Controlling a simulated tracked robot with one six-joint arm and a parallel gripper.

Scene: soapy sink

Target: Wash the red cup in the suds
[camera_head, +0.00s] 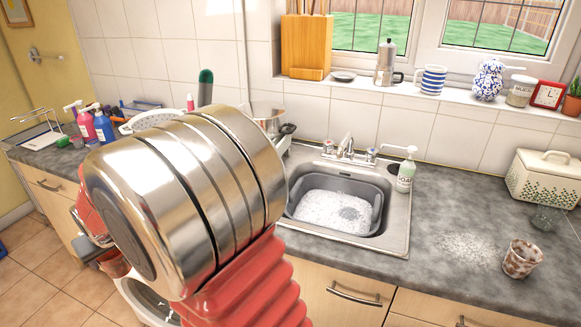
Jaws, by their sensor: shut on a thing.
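My arm's steel joint and red bellows fill the left foreground and hide much behind them. At the lower left, partly hidden by the arm, the grey end of my gripper (88,252) shows against a small reddish-brown cup (113,263). The gripper is shut on this cup, which appears to be the red cup, off to the left of the sink and in front of the counter. White suds (325,211) fill a grey basin (368,190) inside the steel sink (398,238), with a darker patch on the right.
A soap pump bottle (405,173) stands right of the tap (346,150). On the right counter are a brown-and-white smeared cup (521,259), a whitish patch (467,248) and a patterned bread bin (543,178). Colored bottles (103,124) stand at the left.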

